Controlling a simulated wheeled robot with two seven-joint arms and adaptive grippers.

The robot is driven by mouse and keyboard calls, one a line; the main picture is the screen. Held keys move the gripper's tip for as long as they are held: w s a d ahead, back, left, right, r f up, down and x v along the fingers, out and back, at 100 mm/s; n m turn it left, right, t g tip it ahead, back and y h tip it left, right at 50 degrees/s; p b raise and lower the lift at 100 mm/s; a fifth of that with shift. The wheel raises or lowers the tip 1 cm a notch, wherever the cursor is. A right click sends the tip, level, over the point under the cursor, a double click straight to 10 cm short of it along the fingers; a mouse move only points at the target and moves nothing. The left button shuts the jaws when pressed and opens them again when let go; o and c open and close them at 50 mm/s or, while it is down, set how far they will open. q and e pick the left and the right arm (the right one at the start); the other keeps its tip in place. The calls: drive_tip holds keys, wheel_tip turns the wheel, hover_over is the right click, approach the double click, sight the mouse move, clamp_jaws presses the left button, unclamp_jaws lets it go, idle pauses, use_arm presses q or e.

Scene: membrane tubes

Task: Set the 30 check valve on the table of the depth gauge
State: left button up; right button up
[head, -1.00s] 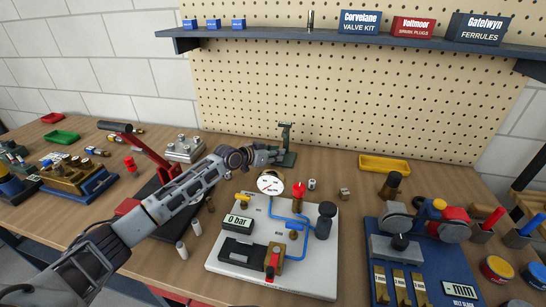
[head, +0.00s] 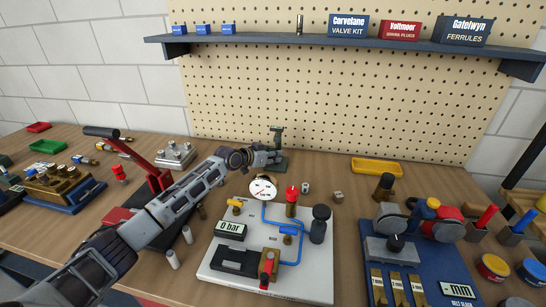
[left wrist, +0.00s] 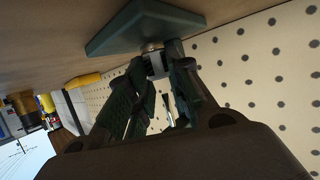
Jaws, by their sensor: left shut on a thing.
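The depth gauge (head: 277,132) is a dark green stand at the back of the bench, below the pegboard. Its flat table (left wrist: 135,25) fills the upper part of the left wrist view, which appears upside down. My left gripper (head: 274,155) is at the gauge, just over its table. In the left wrist view the fingers are shut on a small pale grey cylinder (left wrist: 156,66), taken to be the check valve. Its end is very near the table; I cannot tell whether it touches. No number is readable on it. My right gripper is not in view.
A white board with a dial and blue tubing (head: 210,270) lies in front of the gauge. A blue fixture (head: 455,270) stands at right, a yellow tray (head: 377,167) at back right. A red-handled press (head: 150,163) is left, behind my arm.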

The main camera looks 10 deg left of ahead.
use_arm(q)
drive_tip(key=o, duration=0.9)
drive_tip(key=shift+v, duration=5.45)
drive_tip(key=shift+s+a+r, duration=0.2)
drive_tip(key=shift+s+a, duration=0.1)
drive_tip(key=shift+s, duration=0.05)
